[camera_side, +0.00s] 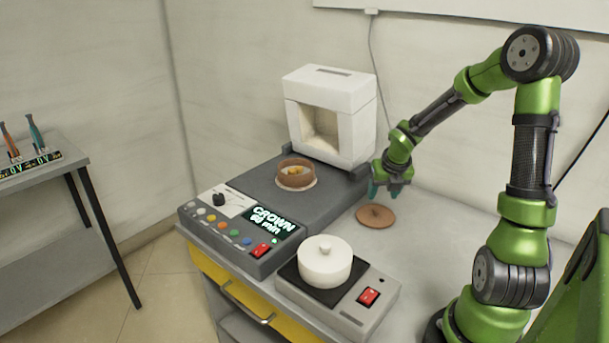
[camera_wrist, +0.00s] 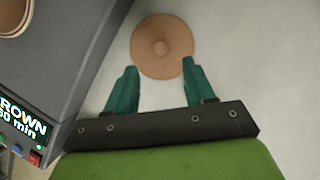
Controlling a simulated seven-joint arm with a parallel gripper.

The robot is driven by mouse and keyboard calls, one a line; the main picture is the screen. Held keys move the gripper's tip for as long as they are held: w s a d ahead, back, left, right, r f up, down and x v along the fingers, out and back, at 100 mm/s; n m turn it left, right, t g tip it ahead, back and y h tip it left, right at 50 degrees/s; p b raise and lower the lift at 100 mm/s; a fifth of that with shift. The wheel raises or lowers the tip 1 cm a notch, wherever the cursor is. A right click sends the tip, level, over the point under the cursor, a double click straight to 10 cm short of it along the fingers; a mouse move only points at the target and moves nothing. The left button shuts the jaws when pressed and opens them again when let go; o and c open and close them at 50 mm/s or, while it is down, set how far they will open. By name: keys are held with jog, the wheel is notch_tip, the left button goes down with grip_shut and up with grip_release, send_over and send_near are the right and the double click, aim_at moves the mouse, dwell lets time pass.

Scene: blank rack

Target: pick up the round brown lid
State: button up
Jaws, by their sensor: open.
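The round brown lid (camera_side: 375,216) lies flat on the light grey table, to the right of the grey machine. My gripper (camera_side: 388,188) is above the table, slightly above and behind the lid in the side view. Its two teal fingers are apart with nothing between them, as the wrist view of the gripper (camera_wrist: 160,68) shows. The right fingertip overlaps the lid's edge in that view; contact cannot be told.
The grey machine (camera_side: 240,185) carries a round brown container (camera_side: 295,172) with yellowish contents. A white block-shaped housing (camera_side: 358,135) stands behind it. A white lidded pot (camera_side: 325,265) sits on a hotplate unit (camera_side: 350,318) in front. The table right of the lid is clear.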

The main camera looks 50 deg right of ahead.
aim_at(376, 208)
jog(key=shift+w+d+f+n, duration=0.2)
jog(key=shift+f+n, duration=0.1)
jog(key=shift+f, duration=0.3)
jog(key=x, duration=0.6)
jog(key=shift+f, duration=0.1)
jog(key=shift+c, duration=0.2)
grip_shut()
